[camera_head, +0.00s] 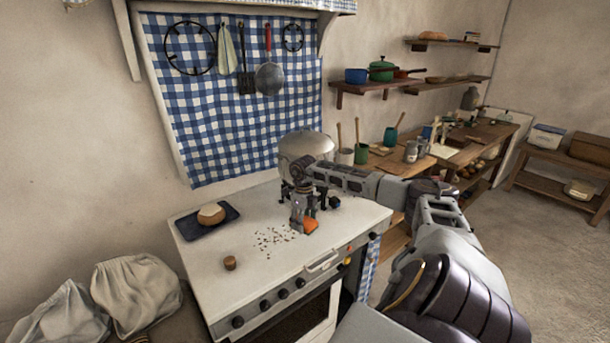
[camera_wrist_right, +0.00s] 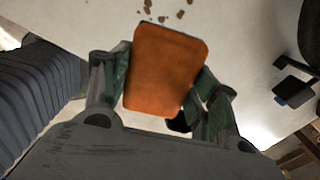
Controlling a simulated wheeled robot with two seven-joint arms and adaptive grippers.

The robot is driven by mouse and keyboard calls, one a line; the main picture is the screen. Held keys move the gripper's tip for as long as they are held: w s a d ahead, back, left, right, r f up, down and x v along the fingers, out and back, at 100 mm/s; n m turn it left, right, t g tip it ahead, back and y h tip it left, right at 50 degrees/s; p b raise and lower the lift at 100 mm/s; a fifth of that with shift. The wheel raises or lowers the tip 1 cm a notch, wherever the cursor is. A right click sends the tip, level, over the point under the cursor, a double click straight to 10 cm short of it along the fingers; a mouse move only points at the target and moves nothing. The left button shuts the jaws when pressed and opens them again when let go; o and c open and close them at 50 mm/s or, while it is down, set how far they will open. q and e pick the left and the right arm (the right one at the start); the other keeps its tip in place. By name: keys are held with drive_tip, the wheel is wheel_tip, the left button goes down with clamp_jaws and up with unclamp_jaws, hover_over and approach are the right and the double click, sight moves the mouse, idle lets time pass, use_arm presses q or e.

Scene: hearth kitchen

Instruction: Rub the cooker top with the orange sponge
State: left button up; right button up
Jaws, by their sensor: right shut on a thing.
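The white cooker top (camera_head: 215,250) stands against the wall in the head view. A patch of brown crumbs (camera_head: 272,240) lies on its middle; some crumbs (camera_wrist_right: 163,18) show at the top of the right wrist view. My right gripper (camera_head: 304,222) is shut on the orange sponge (camera_head: 310,226), just right of the crumbs and low over the top. In the right wrist view the sponge (camera_wrist_right: 167,70) sits between both fingers. I cannot tell if the sponge touches the surface. My left gripper is not in view.
A dark blue tray with a bread piece (camera_head: 211,214) lies at the cooker's back left, and a small brown cork-like piece (camera_head: 230,262) near its front left. A domed metal lid or pot (camera_head: 305,145) stands behind my arm. White sacks (camera_head: 137,290) are at left.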

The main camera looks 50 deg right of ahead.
drive_tip(key=shift+m, duration=0.8)
